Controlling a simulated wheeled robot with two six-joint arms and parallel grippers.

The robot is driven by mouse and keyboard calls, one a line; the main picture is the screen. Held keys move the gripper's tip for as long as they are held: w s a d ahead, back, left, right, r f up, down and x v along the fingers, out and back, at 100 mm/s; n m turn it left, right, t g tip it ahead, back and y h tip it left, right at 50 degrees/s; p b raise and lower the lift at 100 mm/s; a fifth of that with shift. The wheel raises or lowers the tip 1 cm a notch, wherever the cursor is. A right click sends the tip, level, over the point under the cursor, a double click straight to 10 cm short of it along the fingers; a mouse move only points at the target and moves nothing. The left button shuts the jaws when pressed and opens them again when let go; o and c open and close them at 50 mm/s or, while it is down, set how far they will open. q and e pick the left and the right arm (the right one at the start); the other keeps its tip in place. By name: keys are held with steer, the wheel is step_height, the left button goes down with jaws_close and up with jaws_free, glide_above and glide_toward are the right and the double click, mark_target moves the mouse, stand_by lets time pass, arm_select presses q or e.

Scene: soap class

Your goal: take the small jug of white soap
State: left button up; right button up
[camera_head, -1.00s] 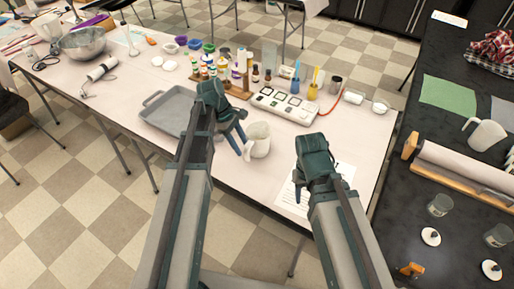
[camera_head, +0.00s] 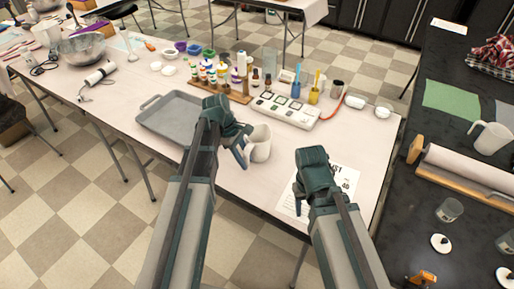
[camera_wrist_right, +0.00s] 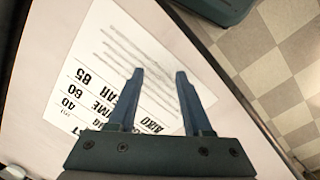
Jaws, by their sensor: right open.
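The small white jug (camera_head: 260,146) stands upright on the white table (camera_head: 225,180), near its front edge. What is inside it cannot be made out. My left gripper (camera_head: 246,143) is close by on the jug's left side, with its fingers spread apart. Whether a finger touches the jug cannot be told. My right gripper (camera_head: 299,200) is to the right of the jug, over a printed sheet (camera_head: 342,180). In the right wrist view my right gripper (camera_wrist_right: 158,72) is open and empty above that sheet.
A grey tray (camera_head: 172,118) lies left of the jug. A rack of small bottles (camera_head: 215,78) and a white panel with dark squares (camera_head: 285,108) stand behind. A larger white jug (camera_head: 489,138) stands on the black counter. Bare table lies between jug and sheet.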

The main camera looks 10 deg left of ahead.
arm_select(q)
jaws_close()
stand_by(1.2)
